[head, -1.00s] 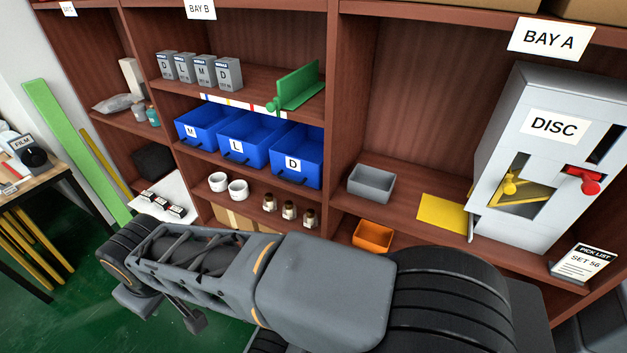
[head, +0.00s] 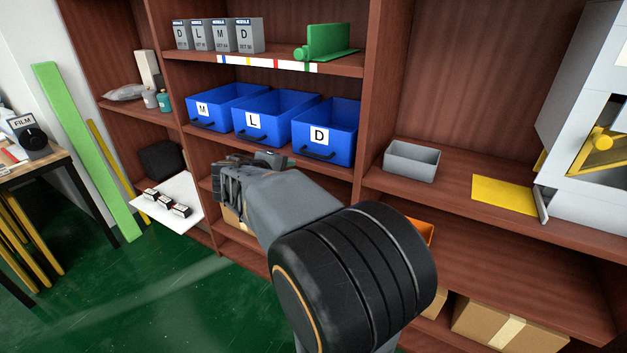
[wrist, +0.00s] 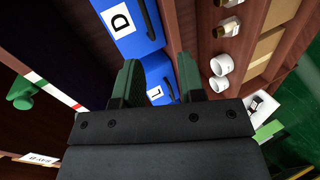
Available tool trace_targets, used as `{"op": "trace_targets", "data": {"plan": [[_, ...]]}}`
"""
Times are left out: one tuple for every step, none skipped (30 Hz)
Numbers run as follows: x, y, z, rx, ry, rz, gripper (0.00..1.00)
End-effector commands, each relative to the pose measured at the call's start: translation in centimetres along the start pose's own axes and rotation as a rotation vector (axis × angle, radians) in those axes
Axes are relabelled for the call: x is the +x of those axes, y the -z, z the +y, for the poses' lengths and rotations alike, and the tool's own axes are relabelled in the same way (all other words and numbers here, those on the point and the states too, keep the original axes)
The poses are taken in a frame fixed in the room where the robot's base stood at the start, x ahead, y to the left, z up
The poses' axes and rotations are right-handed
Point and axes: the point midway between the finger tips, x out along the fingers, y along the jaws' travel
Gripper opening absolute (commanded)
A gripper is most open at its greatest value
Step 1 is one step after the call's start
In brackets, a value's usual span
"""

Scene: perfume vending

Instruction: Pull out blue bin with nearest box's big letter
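Three blue bins with dark front handles stand in a row on the middle shelf: the M bin (head: 222,108), the L bin (head: 275,117) and the D bin (head: 330,132). Above them stands a row of grey boxes lettered D, L, M and D; the rightmost box (head: 247,36) shows a D. My gripper (head: 240,172) is below and in front of the bins. In the wrist view my gripper (wrist: 159,62) has its two fingers apart with nothing gripped. The L bin (wrist: 155,72) shows beyond the gap, and the D bin (wrist: 128,30) is above it.
A grey tray (head: 411,161) and a yellow sheet (head: 504,195) lie on the shelf to the right. White cups (wrist: 221,64) stand on the shelf below the bins. A white board (head: 170,197) with small dark items juts out at the left. Green floor is open in front.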

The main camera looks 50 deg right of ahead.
Motion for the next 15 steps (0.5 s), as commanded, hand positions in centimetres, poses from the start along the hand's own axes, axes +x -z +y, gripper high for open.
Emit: {"op": "trace_targets", "data": {"plan": [[1.5,0.3,-1.0,-0.017,-0.047,-0.002,0.37],[1.9,0.5,-0.8,-0.025,-0.073,-0.001,0.37],[2.5,0.7,-0.6,-0.036,-0.102,0.0,0.37],[2.7,0.9,-0.5,-0.044,-0.121,0.001,0.37],[3.0,1.0,-0.4,-0.049,-0.137,0.001,0.37],[3.3,1.2,-0.2,-0.055,-0.155,0.002,0.37],[3.5,1.3,-0.1,-0.059,-0.166,0.003,0.37],[3.8,1.3,0.0,-0.062,-0.173,0.003,0.37],[4.2,1.4,0.1,-0.065,-0.182,0.003,0.37],[4.5,1.4,0.3,-0.067,-0.186,0.003,0.37],[4.9,1.5,0.4,-0.068,-0.188,0.003,0.37],[5.4,1.5,0.5,-0.069,-0.19,0.002,0.37],[5.9,1.5,0.6,-0.069,-0.19,0.003,0.37],[6.4,1.4,0.7,-0.07,-0.19,0.002,0.37],[7.2,1.4,0.9,-0.069,-0.189,0.002,0.37]]}}
